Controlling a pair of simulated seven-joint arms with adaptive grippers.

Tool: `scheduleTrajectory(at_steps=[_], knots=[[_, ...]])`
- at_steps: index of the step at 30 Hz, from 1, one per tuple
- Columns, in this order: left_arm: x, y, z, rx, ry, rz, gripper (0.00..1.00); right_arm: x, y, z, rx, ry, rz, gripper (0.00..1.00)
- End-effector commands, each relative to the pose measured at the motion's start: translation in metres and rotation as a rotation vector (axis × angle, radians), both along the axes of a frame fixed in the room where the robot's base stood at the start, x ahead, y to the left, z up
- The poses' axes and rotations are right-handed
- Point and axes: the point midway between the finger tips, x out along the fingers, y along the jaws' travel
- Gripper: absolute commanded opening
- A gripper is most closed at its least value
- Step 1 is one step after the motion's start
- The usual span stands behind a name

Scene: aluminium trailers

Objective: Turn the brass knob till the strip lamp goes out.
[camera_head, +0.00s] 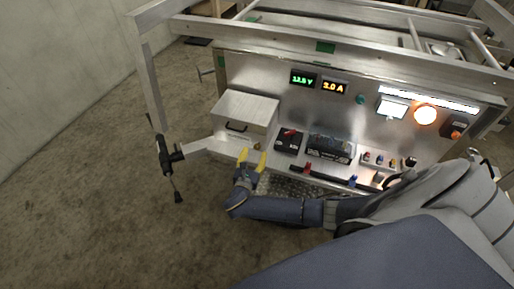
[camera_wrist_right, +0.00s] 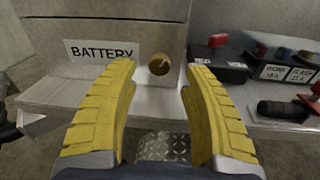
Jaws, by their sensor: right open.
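The brass knob (camera_wrist_right: 159,65) is a small round knob with a pale mark on its face, right of the BATTERY label in the right wrist view. In the head view the knob (camera_head: 257,146) shows small, just beyond the fingertips. My right gripper (camera_head: 251,157) is open, its yellow fingers pointing at the panel. In the wrist view the knob appears between the fingertips of this gripper (camera_wrist_right: 159,67), with a gap on each side; I see no contact. The strip lamp (camera_head: 430,98) glows white along the panel's upper right. My left gripper is not in view.
A metal box (camera_head: 246,112) stands left on the panel. Black switch units (camera_head: 328,147) and a bar with red and blue ends (camera_head: 325,175) lie to the right. An orange lamp (camera_head: 425,115) is lit. A black jack (camera_head: 166,156) stands at the left; open floor surrounds it.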

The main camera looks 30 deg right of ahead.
Motion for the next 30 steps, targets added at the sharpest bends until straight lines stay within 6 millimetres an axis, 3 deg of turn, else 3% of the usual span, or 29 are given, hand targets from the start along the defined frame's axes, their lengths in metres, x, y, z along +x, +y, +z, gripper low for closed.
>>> scheduleTrajectory(at_steps=[9,24,30], knots=[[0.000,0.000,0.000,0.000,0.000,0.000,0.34,0.023,-0.025,0.000,0.000,0.000,0.000,0.48],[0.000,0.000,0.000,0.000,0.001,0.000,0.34,0.028,-0.030,0.000,0.001,0.001,0.000,0.50],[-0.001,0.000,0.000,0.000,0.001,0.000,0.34,0.028,-0.030,0.000,0.001,0.001,0.000,0.27]])
